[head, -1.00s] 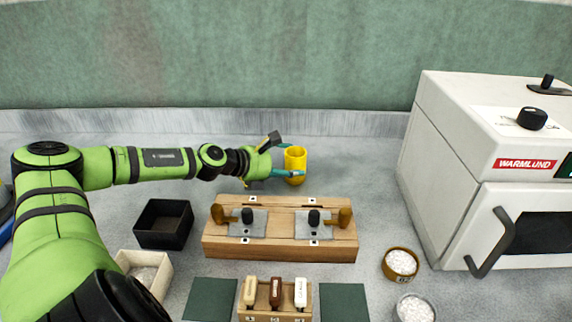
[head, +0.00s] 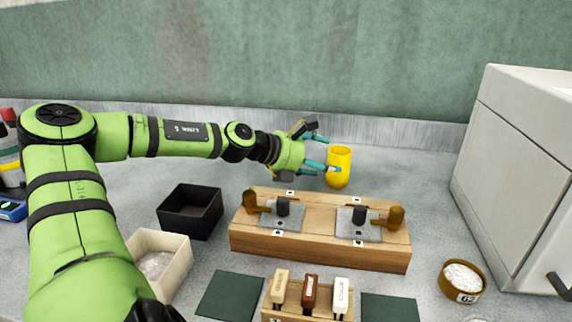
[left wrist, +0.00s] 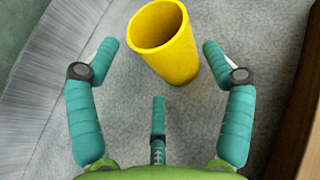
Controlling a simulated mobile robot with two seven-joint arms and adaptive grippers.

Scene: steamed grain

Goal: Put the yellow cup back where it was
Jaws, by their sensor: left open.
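The yellow cup (head: 340,168) stands upright on the grey counter behind the wooden block, near the back wall. It also shows in the left wrist view (left wrist: 172,50), just beyond the fingertips. My left gripper (head: 320,152) is open, its teal fingers pointing at the cup from the left. In the left wrist view the fingers (left wrist: 160,58) are spread wide, and the cup stands ahead of them, not gripped. My right gripper is not in view.
A wooden block (head: 320,250) with metal plates and knobs lies in front of the cup. A black box (head: 190,212), a pale box (head: 160,262) of grains, a grain bowl (head: 462,282) and a stamp holder (head: 308,300) stand nearer. A white oven (head: 515,150) stands at right. The counter right of the cup is clear.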

